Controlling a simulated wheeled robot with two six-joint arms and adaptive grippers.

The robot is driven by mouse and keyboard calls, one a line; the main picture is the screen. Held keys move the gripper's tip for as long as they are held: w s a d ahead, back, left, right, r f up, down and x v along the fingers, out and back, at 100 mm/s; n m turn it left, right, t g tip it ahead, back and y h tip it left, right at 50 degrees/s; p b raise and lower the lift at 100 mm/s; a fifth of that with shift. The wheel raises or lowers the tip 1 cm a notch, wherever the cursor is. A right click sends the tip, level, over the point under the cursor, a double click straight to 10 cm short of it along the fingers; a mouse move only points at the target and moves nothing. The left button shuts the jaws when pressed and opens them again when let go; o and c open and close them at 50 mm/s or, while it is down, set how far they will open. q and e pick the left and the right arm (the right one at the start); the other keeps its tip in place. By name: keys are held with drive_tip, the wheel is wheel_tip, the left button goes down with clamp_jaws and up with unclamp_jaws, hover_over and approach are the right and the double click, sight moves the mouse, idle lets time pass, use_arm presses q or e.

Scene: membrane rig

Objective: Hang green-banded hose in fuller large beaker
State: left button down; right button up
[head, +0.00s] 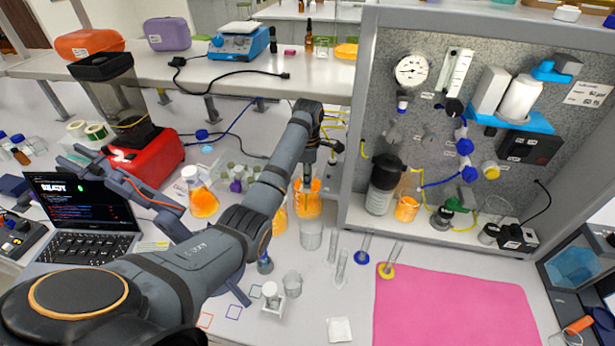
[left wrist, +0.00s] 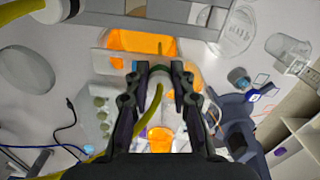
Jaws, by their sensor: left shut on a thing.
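My left gripper (head: 309,168) is over the large beaker with orange liquid (head: 308,203). In the left wrist view the fingers (left wrist: 159,75) are shut on the yellow hose (left wrist: 155,100) at its green band (left wrist: 157,70). An orange-filled vessel (left wrist: 140,43) lies beyond the fingertips there. A second orange-filled beaker (head: 280,219) is partly hidden behind my left arm. Its fill level is hard to compare. I cannot tell whether the hose end is inside a beaker. My right gripper is not in view.
An empty-looking beaker (head: 311,236) stands in front of the orange one. Glass tubes (head: 342,266) stand near a pink mat (head: 450,305). The membrane rig panel (head: 420,130) rises on the right. An orange flask (head: 203,200) stands left of my arm.

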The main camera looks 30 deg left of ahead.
use_arm(q)
drive_tip(key=shift+f, duration=0.15)
drive_tip(key=c, duration=1.1)
unclamp_jaws()
